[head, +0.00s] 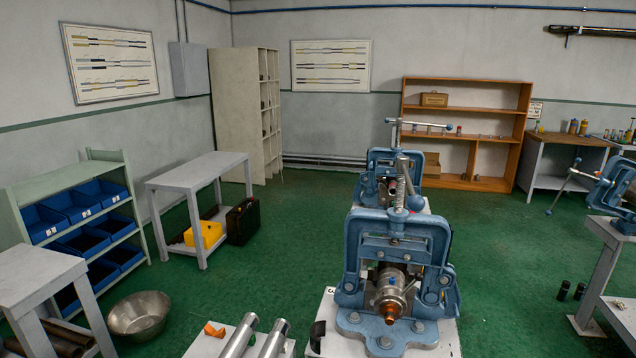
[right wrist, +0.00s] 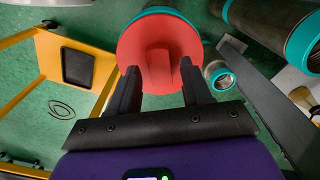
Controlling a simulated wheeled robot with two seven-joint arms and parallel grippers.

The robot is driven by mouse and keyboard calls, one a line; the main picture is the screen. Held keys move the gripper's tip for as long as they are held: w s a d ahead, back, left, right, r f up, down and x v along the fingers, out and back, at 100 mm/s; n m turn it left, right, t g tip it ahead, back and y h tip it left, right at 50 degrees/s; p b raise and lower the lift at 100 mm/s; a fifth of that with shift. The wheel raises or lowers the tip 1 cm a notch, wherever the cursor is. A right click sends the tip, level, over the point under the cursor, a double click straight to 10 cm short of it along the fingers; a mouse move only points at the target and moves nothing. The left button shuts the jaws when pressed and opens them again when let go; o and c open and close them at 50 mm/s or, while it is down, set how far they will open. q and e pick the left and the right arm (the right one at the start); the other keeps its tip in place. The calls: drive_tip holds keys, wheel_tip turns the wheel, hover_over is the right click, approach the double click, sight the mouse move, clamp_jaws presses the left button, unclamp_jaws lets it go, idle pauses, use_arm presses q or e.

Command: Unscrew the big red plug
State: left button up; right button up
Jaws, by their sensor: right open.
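A big red plug (right wrist: 158,42) is in the right wrist view, a round disc with a raised bar across its middle. It sits at the end of a pipe with a teal band (right wrist: 165,10), mostly hidden behind it. My right gripper (right wrist: 160,68) is open, its two black fingers spread below and in front of the plug's face, with the raised bar between their line. I cannot tell whether the fingers touch the plug. Neither gripper shows in the head view, and I cannot pick out the red plug there with certainty.
In the head view a blue pipe vise (head: 352,250) holds a metal pipe with a copper-coloured end (head: 390,313); another vise (head: 380,160) stands behind. In the right wrist view, teal-banded pipes (right wrist: 268,18), a grey beam (right wrist: 255,95) and a yellow frame (right wrist: 25,80) lie around the plug.

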clamp_jaws()
drive_tip(key=n, duration=0.6)
drive_tip(key=shift+b, duration=0.35)
drive_tip(key=n, duration=0.6)
drive_tip(key=c, duration=0.6)
unclamp_jaws()
clamp_jaws()
